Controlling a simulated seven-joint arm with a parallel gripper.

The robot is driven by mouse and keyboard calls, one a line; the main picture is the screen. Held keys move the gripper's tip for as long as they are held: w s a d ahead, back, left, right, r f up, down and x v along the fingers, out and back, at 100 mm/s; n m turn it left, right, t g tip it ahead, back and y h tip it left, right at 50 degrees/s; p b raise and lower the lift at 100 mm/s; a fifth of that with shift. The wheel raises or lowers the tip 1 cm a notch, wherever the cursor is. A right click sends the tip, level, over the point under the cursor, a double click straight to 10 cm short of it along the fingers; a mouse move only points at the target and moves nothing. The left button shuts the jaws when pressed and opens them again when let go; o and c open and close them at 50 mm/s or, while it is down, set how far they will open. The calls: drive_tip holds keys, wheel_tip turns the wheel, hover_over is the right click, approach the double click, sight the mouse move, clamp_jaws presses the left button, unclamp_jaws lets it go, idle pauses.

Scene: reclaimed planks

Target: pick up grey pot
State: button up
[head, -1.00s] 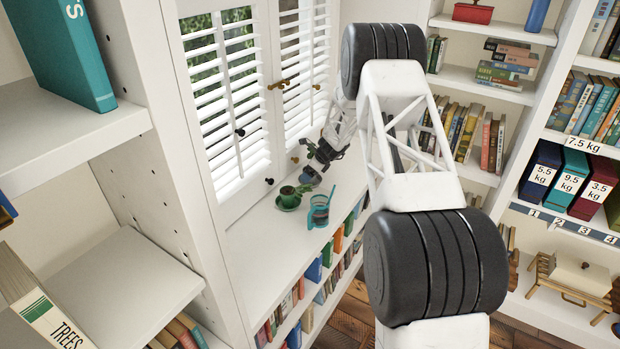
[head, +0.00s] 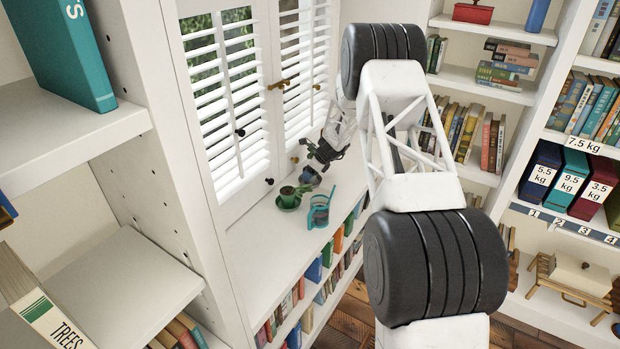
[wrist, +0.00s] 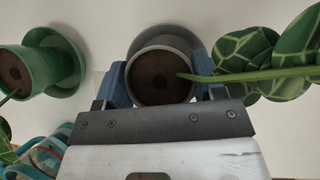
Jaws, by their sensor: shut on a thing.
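The grey pot (wrist: 161,44) holds dark soil and a plant with large veined green leaves (wrist: 275,60). In the wrist view it sits between the two blue fingers of my gripper (wrist: 160,82), which is shut on it. In the head view my gripper (head: 314,170) is over the white sill, with the grey pot (head: 310,178) small and partly hidden under it. I cannot tell whether the pot touches the sill.
A green pot on a green saucer (head: 288,203) stands to the left of the grey pot. A teal watering can (head: 319,212) stands near the sill's front edge. Shuttered windows (head: 225,100) rise behind the sill (head: 245,265). Shelves of books lie below.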

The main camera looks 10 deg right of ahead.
drive_tip(key=shift+r, duration=0.15)
wheel_tip(320, 180, up, 10)
idle(0.7)
drive_tip(key=shift+r, duration=0.15)
idle(0.6)
drive_tip(key=shift+r, duration=1.25)
drive_tip(key=shift+f, duration=0.1)
drive_tip(key=f+m, duration=0.1)
drive_tip(key=f, duration=0.2)
drive_tip(key=f+m+t+h, duration=0.1)
drive_tip(key=f, duration=0.2)
drive_tip(key=f+m, duration=0.2)
drive_tip(key=f, duration=0.1)
drive_tip(key=shift+w+d+t+h, duration=0.1)
drive_tip(key=shift+w+t+h, duration=0.1)
drive_tip(key=shift+t+h, duration=0.15)
drive_tip(key=shift+f, duration=0.35)
